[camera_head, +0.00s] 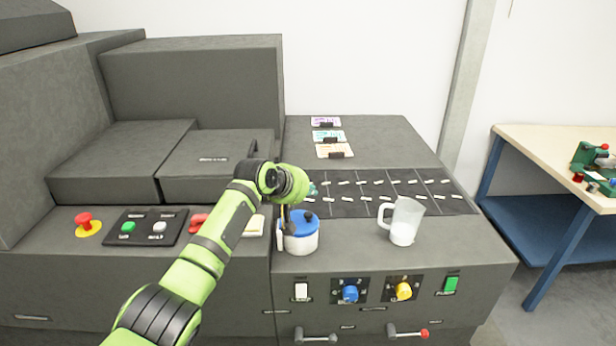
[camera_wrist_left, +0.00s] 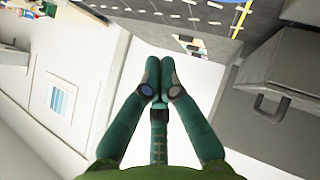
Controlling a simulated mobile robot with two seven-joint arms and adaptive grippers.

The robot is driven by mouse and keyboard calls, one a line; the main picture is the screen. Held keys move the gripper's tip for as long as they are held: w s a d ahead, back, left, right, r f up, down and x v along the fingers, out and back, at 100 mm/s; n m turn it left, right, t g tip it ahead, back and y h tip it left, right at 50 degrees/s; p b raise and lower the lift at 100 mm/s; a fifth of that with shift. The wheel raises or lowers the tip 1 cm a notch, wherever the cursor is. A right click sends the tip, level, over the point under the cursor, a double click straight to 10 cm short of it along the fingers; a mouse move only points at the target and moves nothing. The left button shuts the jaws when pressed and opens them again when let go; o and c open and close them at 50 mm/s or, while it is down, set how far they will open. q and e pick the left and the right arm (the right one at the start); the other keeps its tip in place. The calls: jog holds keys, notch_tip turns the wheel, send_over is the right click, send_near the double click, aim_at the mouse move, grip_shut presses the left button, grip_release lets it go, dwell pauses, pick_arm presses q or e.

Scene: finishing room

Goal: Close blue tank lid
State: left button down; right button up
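The tank is a small white pot (camera_head: 301,243) with a blue lid (camera_head: 297,225) and a dark knob. It stands on the dark counter, just below my left gripper in the head view. The lid shows on top of the pot, but part is behind my arm, and I cannot tell whether it is fully seated. My left gripper (camera_head: 312,188) is above and behind the pot, apart from the lid. In the left wrist view its teal fingers (camera_wrist_left: 158,80) meet at the tips with nothing between them. My right gripper is in neither view.
Behind lies a black marked grid (camera_head: 350,208), with several coloured cards (camera_head: 327,137) further back. A dark machine box with a handle (camera_head: 215,160) is at left. Knobs and levers line the counter front.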

pick_arm(q)
jog(key=s+r+b, duration=0.3)
jog(key=s+r, duration=0.2)
jog(key=s+a+f+m+g+y, duration=0.1)
jog(key=s+a+f, duration=0.3)
jog(key=s+f, duration=0.55)
jog(key=s+a+f+m+g+y, duration=0.1)
jog(key=s+a+f, duration=0.4)
jog(key=f, duration=0.8)
jog(key=s+a+f+m+g+y, duration=0.1)
jog(key=s+a+f, duration=0.25)
jog(key=s, duration=0.65)
jog(key=s+a+f+m+g+y, duration=0.1)
jog(key=s+a+f+y, duration=0.1)
jog(key=s+a, duration=0.5)
jog(key=s+a+f+m+g+y, duration=0.1)
jog(key=s+a+f, duration=0.15)
jog(key=s, duration=0.95)
notch_tip(320, 180, down, 24)
jog(key=s+g, duration=0.1)
jog(key=s+a+f+g+b, duration=0.1)
jog(key=s+a+f+b, duration=0.1)
jog(key=s+f, duration=1.4)
jog(key=shift+g, duration=0.3)
